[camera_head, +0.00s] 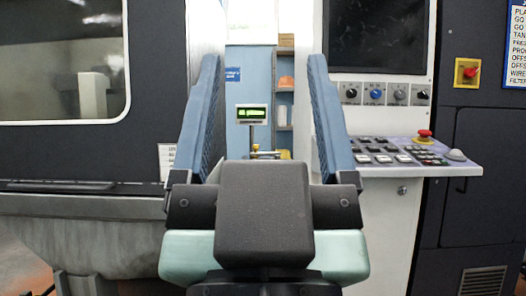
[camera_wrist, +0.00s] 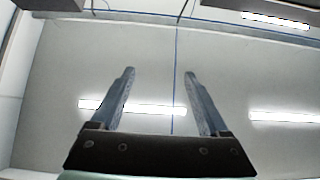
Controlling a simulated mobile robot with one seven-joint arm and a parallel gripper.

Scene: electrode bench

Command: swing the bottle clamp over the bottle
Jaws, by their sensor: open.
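My gripper (camera_head: 263,62) is raised close in front of the head camera, its two blue fingers spread wide with nothing between them. It also shows in the wrist view (camera_wrist: 159,72), open and empty, pointing toward a pale ceiling. I cannot make out the bottle or the bottle clamp in either view. A small brass-coloured fitting (camera_head: 256,153) shows far off between the fingers, too small to identify. My gripper hides much of the middle of the head view.
A dark machine with a window (camera_head: 60,60) stands at left. A control panel (camera_head: 400,158) with buttons and a red stop knob (camera_head: 424,135) juts out at right. A lit green display (camera_head: 252,115) and shelves (camera_head: 284,100) are beyond the gap.

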